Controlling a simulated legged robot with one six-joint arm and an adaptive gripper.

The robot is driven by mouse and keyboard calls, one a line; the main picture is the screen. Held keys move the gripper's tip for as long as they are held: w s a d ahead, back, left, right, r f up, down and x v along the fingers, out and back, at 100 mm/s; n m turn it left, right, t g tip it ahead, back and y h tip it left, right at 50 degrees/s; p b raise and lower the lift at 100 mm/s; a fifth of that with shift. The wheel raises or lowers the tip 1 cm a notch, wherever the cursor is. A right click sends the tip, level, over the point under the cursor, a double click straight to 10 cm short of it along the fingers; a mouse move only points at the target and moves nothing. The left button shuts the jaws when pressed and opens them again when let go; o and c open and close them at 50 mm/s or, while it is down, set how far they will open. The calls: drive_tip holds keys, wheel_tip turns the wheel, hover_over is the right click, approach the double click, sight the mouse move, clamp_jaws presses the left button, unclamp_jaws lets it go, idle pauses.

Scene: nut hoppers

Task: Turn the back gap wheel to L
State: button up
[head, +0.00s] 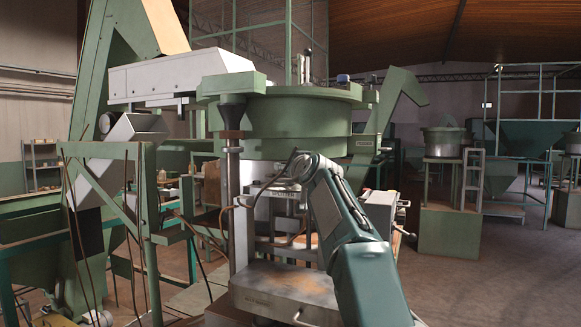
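My arm reaches up and away from the lower right into the green machine. Its far end, with my gripper (297,166), is small and dark in front of the area under the round green bowl (300,118). I cannot make out the fingers or whether they touch anything. A pale labelled box (284,194) sits just below and left of my arm's end. I cannot pick out the back gap wheel or any L mark; my arm hides part of the machine.
A metal tray-like cover (285,285) with rusty patches is low in front. A green frame with thin rods (110,190) stands at the left. A second green hopper machine (447,190) stands at the right, with open floor (480,285) before it.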

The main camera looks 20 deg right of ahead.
drive_tip(key=shift+w, duration=0.5)
drive_tip(key=c, duration=1.2)
drive_tip(key=shift+o, duration=0.3)
drive_tip(key=shift+d+f+n+y, duration=0.15)
drive_tip(key=shift+n+y, duration=0.25)
drive_tip(key=shift+y, duration=0.2)
drive_tip(key=shift+n+y, duration=0.4)
drive_tip(key=shift+y, duration=0.2)
